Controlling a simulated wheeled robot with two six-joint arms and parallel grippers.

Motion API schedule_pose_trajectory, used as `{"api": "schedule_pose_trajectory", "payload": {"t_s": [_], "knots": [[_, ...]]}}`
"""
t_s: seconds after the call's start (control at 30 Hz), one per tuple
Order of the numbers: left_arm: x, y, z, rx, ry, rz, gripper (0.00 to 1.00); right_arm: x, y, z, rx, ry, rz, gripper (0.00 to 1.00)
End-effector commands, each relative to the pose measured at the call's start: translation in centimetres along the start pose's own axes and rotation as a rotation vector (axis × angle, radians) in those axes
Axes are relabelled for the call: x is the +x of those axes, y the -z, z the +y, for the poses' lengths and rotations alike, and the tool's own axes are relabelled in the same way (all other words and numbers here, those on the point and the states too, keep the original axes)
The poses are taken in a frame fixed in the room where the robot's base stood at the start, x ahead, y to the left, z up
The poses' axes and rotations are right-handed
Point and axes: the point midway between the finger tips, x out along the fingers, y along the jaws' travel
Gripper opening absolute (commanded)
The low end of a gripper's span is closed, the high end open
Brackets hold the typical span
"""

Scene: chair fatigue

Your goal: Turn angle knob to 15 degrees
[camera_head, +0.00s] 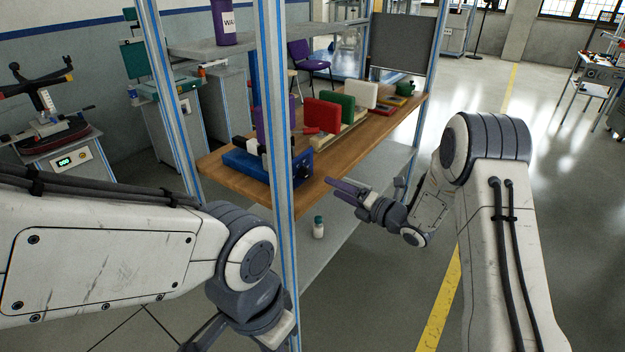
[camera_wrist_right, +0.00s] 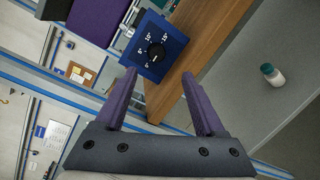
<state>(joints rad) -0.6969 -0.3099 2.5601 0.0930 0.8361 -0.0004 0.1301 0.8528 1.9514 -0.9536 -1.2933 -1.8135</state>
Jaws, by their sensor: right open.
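A blue device (camera_head: 262,166) stands at the near end of the wooden shelf. In the right wrist view its blue panel (camera_wrist_right: 172,51) faces me, with white degree marks around a black angle knob (camera_wrist_right: 156,53). My right gripper (camera_head: 333,187) is open and empty, in front and to the right of the device. In the wrist view its purple fingertips (camera_wrist_right: 158,76) are spread, apart from the panel, with the knob between and beyond them. My left gripper (camera_head: 272,338) is partly in view at the bottom; its fingers are cut off.
Red, green and white blocks (camera_head: 323,112) stand farther along the wooden shelf (camera_head: 400,110). A small white bottle (camera_head: 318,228) stands on the grey lower shelf. The space right of the shelf is open floor.

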Motion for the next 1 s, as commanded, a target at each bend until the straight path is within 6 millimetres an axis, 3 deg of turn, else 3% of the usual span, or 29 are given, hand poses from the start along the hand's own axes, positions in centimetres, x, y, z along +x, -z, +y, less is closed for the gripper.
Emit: {"api": "schedule_pose_trajectory", "payload": {"t_s": [0.2,0.7,1.0], "knots": [[-0.1,0.0,0.0,0.0,0.0,0.0,0.0,-0.3,-0.1,-0.4,-0.081,-0.085,-0.007,0.71],[-2.0,0.1,0.1,0.0,0.0,0.0,0.0,8.0,-0.1,0.3,-0.08,-0.084,-0.006,0.71],[-2.1,0.1,0.2,0.0,0.0,0.0,0.0,9.5,-0.1,0.4,-0.078,-0.082,-0.007,0.71]]}}
